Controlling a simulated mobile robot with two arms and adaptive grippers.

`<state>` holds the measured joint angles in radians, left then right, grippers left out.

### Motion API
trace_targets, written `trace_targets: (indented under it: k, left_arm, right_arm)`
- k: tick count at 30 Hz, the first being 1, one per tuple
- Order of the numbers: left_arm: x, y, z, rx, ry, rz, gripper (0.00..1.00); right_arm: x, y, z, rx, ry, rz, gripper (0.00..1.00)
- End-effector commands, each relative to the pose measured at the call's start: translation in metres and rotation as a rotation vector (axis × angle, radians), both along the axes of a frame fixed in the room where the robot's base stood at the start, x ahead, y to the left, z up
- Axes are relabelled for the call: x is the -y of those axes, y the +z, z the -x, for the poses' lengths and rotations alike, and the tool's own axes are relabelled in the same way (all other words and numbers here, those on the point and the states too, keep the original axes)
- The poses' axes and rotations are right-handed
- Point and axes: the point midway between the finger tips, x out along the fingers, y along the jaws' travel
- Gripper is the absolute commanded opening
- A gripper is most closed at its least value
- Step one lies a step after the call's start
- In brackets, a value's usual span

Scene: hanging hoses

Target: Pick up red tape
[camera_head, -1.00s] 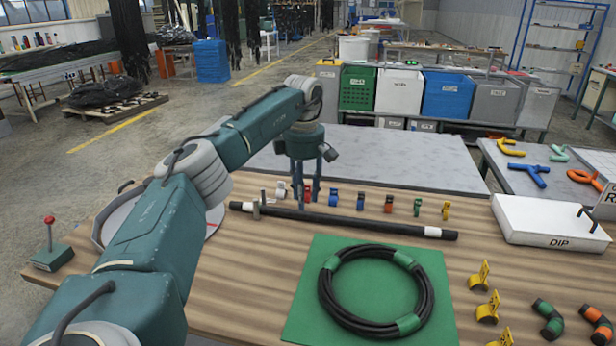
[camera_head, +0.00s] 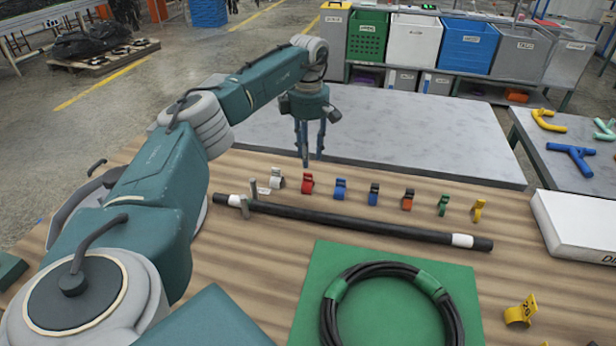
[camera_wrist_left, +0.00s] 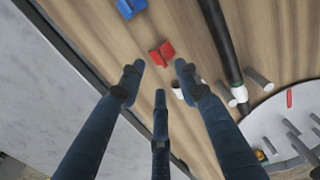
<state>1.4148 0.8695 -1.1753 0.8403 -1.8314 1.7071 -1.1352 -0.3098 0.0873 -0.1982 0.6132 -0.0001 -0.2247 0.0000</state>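The red tape (camera_head: 307,184) stands in a row of small tape pieces on the wooden table in the head view. In the left wrist view the red tape (camera_wrist_left: 162,54) lies just beyond the fingertips, apart from them. My left gripper (camera_head: 309,158) points down at the table's far edge, just behind the red tape. In the left wrist view my left gripper (camera_wrist_left: 158,82) has its fingers spread, with nothing between them. A white tape (camera_head: 277,179) is left of the red one and a blue tape (camera_head: 340,189) right of it. My right gripper is not in view.
A black hose (camera_head: 350,222) lies in front of the tape row. A green mat (camera_head: 305,300) with a coiled hose (camera_head: 365,275) is nearer. A white box (camera_head: 575,225) stands at the right. A grey table (camera_head: 420,135) is behind.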

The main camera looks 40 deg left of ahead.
Motion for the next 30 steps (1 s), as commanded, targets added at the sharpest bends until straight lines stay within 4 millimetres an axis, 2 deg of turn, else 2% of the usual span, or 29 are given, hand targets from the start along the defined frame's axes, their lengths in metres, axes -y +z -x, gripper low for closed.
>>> trace_targets:
  k: [5,10,15,23,28,30]
  left_arm:
    - [0.000,-0.013,0.001,-0.001,0.001,0.000,0.33]
    - [0.001,-0.037,0.002,-0.003,0.001,0.001,0.33]
    - [0.001,-0.057,0.002,-0.001,0.001,0.000,0.33]
    - [0.000,-0.060,0.001,0.001,0.001,0.000,0.33]
    - [0.001,-0.060,0.001,0.001,0.001,0.000,0.00]
    - [0.001,-0.060,0.001,0.001,0.001,0.000,0.00]
  right_arm:
    - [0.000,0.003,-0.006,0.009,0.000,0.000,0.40]
    - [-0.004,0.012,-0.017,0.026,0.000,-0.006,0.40]
    - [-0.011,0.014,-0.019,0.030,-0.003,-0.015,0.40]
    - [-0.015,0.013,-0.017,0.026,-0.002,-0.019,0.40]
    - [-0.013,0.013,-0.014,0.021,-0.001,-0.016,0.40]
    - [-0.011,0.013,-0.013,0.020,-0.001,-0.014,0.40]
